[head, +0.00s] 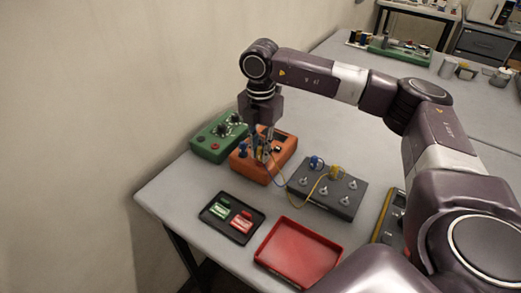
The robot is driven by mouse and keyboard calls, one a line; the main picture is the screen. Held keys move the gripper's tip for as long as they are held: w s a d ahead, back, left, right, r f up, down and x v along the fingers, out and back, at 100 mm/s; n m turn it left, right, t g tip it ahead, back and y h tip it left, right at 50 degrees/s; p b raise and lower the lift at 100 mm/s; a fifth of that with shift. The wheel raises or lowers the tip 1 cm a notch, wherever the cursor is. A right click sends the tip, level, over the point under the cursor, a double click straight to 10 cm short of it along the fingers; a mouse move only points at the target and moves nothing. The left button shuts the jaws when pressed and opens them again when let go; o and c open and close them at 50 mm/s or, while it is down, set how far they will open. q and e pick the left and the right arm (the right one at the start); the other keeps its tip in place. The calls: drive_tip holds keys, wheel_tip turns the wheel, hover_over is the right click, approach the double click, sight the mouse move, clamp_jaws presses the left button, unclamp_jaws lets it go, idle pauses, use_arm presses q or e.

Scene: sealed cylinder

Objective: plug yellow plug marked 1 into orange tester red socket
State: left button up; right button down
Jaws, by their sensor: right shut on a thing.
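The orange tester (280,158) stands on the grey table, between a green box and a dark grey box. My right gripper (264,150) points down over the tester, its fingers shut on a yellow plug (262,155) at the tester's top face. A yellow cable (294,193) runs from there to the dark grey box. The mark on the plug is too small to read. The red socket is hidden or too small to make out, so I cannot tell whether the plug is in it. A blue plug (243,149) shows at the tester's left side. My left gripper is out of view.
A green box (210,150) with knobs stands left of the tester. The dark grey box (346,201) with several knobs stands right. In front are a black tray (209,216) with green and red pieces and an empty red tray (300,254). A yellow-edged device (388,218) stands at right.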

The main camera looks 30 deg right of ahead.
sight(260, 148)
drive_tip(key=shift+f+b, duration=0.45)
drive_tip(key=shift+f, duration=0.1)
idle(0.6)
drive_tip(key=c, duration=1.8)
unclamp_jaws()
drive_tip(key=shift+o, duration=0.2)
drive_tip(key=shift+r, duration=0.1)
wheel_tip(260, 148, up, 12)
drive_tip(key=shift+f, duration=0.1)
